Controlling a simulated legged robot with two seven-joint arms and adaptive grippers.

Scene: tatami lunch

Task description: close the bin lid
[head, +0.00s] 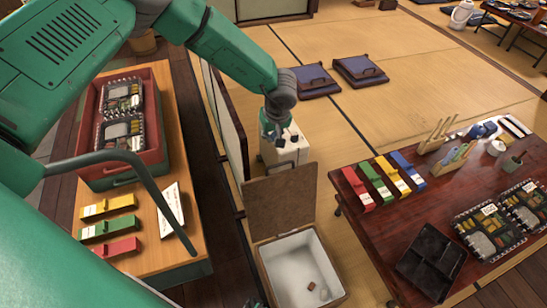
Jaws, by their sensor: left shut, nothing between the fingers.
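The bin (264,270) stands on the floor at the bottom centre, with a pale inside and a few small brown scraps in it. Its brown lid (281,207) stands open, raised at the bin's far edge. My left gripper (280,138) is shut and empty, pointing down beyond the lid's top edge in the picture, in front of a white box-like object (295,156). It appears apart from the lid. My right gripper is not clearly seen.
A wooden counter (190,215) with a red tray (150,165) of lunch boxes is on the left. A dark red table (350,225) with colored boxes and a black tray (432,259) is on the right. Cushions (360,69) lie on the open tatami behind.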

